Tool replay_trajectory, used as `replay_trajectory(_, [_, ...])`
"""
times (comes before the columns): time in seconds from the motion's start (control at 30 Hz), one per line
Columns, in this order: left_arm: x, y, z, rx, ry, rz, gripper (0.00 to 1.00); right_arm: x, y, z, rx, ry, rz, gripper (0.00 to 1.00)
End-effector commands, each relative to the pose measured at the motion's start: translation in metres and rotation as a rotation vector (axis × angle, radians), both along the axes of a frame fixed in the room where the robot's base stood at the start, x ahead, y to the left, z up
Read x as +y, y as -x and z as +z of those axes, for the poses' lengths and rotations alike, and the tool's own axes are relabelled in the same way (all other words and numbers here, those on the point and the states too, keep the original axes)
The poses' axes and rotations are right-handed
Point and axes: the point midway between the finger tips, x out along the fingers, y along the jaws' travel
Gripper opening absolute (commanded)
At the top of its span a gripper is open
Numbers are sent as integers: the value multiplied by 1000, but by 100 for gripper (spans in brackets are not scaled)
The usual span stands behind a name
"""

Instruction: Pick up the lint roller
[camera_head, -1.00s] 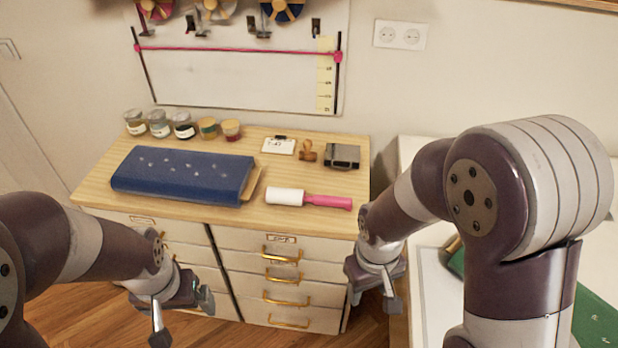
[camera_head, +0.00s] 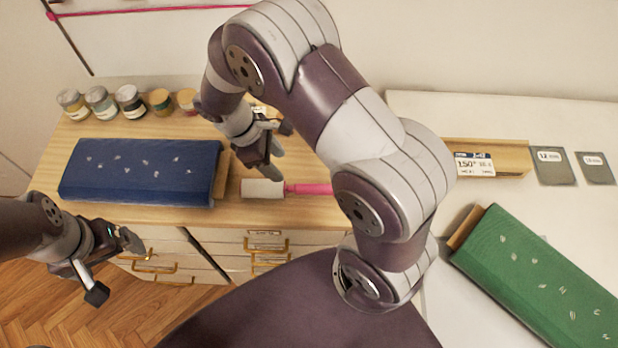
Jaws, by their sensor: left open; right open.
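The lint roller (camera_head: 263,188) has a white roll and a pink handle. It lies on the wooden top of the drawer cabinet (camera_head: 225,217), right of a blue fabric bolt. My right arm hides the end of the handle. My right gripper (camera_head: 278,150) is open, just behind and above the roller in the picture, with its fingers close to the roll. I cannot tell whether it touches. My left gripper (camera_head: 118,268) is open and empty, low at the left in front of the cabinet.
The blue fabric bolt (camera_head: 140,172) lies left of the roller. Several small jars (camera_head: 130,100) stand along the back edge. At right, a white table (camera_head: 455,110) holds a green fabric bolt (camera_head: 545,275) and a wooden piece with a label (camera_head: 500,158).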

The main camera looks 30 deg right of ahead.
Motion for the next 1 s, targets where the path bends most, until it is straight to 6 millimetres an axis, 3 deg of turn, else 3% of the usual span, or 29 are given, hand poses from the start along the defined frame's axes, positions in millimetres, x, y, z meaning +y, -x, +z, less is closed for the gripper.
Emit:
replay_trajectory(0.2, [0, 0, 8, 0, 0, 0, 96, -16, 11, -42, 7, -1, 0, 54])
replay_trajectory(0.47, [0, 0, 16, 0, 0, 0, 96, -30, 20, -74, 6, -1, 1, 54])
replay_trajectory(0.6, [0, 0, 21, -1, 0, 0, 96, -40, 27, -99, 6, -1, 0, 54])
replay_trajectory(0.9, [0, 0, 21, 0, 0, 0, 96, -44, 28, -111, 1, -2, 0, 54])
replay_trajectory(0.93, [0, 0, 21, 0, 0, 0, 96, -44, 28, -111, 1, -2, 0, 51])
replay_trajectory(1.0, [0, 0, 21, 0, 0, 0, 96, -44, 28, -111, 1, -2, 0, 28])
